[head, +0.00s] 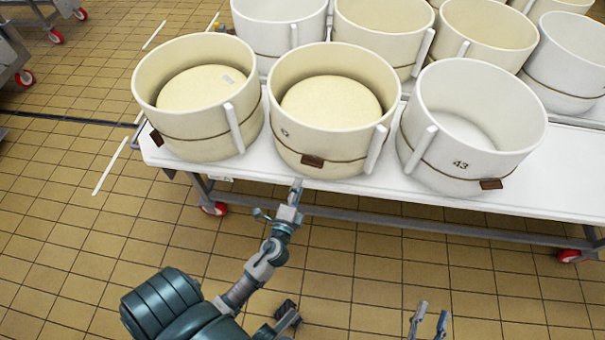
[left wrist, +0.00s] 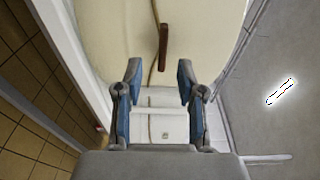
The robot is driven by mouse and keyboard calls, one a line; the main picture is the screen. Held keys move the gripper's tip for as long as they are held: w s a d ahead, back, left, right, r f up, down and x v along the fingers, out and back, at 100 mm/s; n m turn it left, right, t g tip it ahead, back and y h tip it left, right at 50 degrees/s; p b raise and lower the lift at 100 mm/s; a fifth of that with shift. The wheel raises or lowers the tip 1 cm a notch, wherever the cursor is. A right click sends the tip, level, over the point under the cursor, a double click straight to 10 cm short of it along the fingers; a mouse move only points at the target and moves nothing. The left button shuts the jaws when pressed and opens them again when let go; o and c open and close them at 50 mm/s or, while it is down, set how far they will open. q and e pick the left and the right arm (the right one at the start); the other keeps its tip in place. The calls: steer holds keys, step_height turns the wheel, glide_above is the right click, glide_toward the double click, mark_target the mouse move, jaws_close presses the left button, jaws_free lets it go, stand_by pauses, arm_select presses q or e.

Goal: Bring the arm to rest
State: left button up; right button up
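My left gripper (head: 297,186) is just off the near edge of the white table, in front of the middle cream vat (head: 330,150). In the left wrist view my left gripper (left wrist: 159,72) is open and empty, with blue-padded fingers apart. The vat's cream wall (left wrist: 100,35), its cord and its brown tag (left wrist: 163,47) lie beyond the fingertips; I cannot tell whether they touch. My right gripper (head: 432,308) is open and empty at the bottom of the head view, over the tiled floor. Its arm is out of view.
A white wheeled table (head: 560,170) carries several round vats. A cream vat (head: 190,140) stands at the left, a white vat (head: 465,165) marked 43 at the right. More vats stand behind. The tiled floor (head: 60,230) at the left is clear. Wheeled metal carts stand at top left.

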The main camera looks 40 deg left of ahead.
arm_select(q)
steer(key=shift+v, duration=1.15)
